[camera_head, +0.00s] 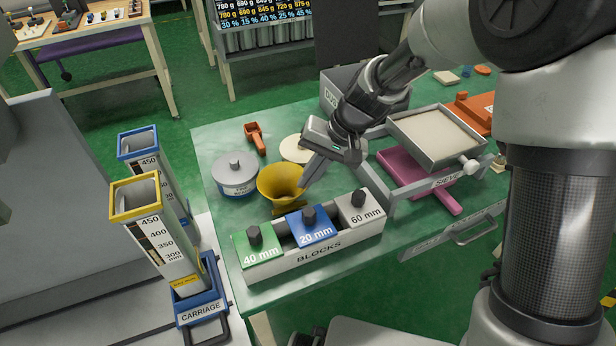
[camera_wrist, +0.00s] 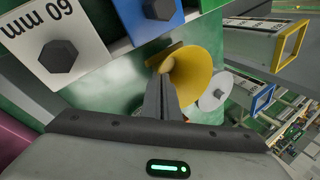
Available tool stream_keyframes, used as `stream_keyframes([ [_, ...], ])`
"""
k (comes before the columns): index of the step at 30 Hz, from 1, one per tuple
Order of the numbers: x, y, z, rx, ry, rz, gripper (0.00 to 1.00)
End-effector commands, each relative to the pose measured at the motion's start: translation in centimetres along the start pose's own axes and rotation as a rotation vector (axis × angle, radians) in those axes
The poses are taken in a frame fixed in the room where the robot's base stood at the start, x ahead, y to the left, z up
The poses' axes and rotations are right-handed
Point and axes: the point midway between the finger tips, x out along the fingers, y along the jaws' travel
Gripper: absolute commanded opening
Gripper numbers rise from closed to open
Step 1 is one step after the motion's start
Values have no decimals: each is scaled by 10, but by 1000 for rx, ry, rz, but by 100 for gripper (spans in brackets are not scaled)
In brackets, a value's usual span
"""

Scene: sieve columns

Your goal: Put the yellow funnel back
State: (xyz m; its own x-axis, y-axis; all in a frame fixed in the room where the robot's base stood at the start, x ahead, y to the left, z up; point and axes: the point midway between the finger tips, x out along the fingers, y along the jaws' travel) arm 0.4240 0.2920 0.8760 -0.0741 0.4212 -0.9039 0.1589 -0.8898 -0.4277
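The yellow funnel (camera_head: 280,182) is over the green table, behind the BLOCKS rack, its wide mouth facing up. Its foot is partly hidden by the rack, so I cannot tell whether it touches the table. My gripper (camera_head: 305,183) reaches down at the funnel's right side. In the wrist view, the fingers of my gripper (camera_wrist: 167,80) are close together at the edge of the funnel (camera_wrist: 195,72) and appear shut on its wall. The fingertips are partly hidden against the funnel.
The BLOCKS rack (camera_head: 318,259) holds green, blue and white blocks in front. A grey lidded pot (camera_head: 235,178) stands left of the funnel. A cream disc (camera_head: 296,149) and orange scoop (camera_head: 255,138) lie behind. The sieve frame (camera_head: 390,205) is at right, two column tubes (camera_head: 160,235) at left.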

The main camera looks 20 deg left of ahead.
Motion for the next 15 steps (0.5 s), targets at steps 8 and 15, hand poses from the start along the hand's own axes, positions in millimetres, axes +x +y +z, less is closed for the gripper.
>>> stream_keyframes([
  [8, 2, 1, 0, 0, -1, 0, 20],
  [15, -4, -2, 0, 0, 0, 0, 20],
])
